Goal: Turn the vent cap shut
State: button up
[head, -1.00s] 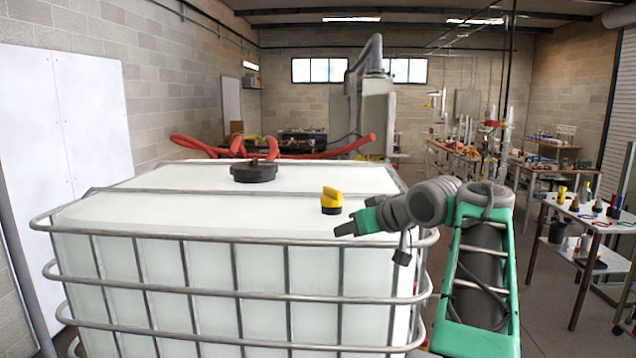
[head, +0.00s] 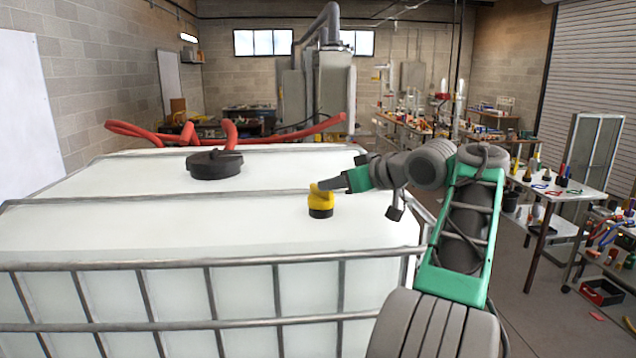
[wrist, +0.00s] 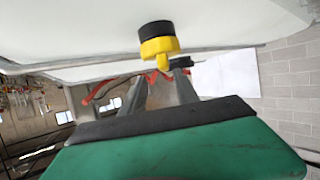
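The vent cap (head: 320,202), yellow on top with a black base, stands upright on the white tank top near its right side. My gripper (head: 332,184) reaches in from the right, its fingertips at the cap's yellow upper part. In the wrist view, which looks upside down, the vent cap (wrist: 158,46) is just beyond the fingertips. The two fingers of my gripper (wrist: 162,74) are apart, with the cap's yellow tab roughly between them. I cannot tell whether either finger touches it.
The white tank (head: 120,232) sits in a metal bar cage (head: 240,263). A large black lid (head: 214,164) and a red hose (head: 285,136) lie farther back. A table with tools (head: 560,190) stands at right. The tank top around the cap is clear.

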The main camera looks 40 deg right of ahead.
aim_at(321, 196)
jog(key=x, duration=0.4)
jog(key=a+x, duration=0.1)
jog(key=shift+w+f+p, duration=0.1)
jog(key=shift+w+p, duration=0.2)
jog(key=shift+w, duration=0.1)
jog(key=shift+c, duration=0.4)
grip_shut()
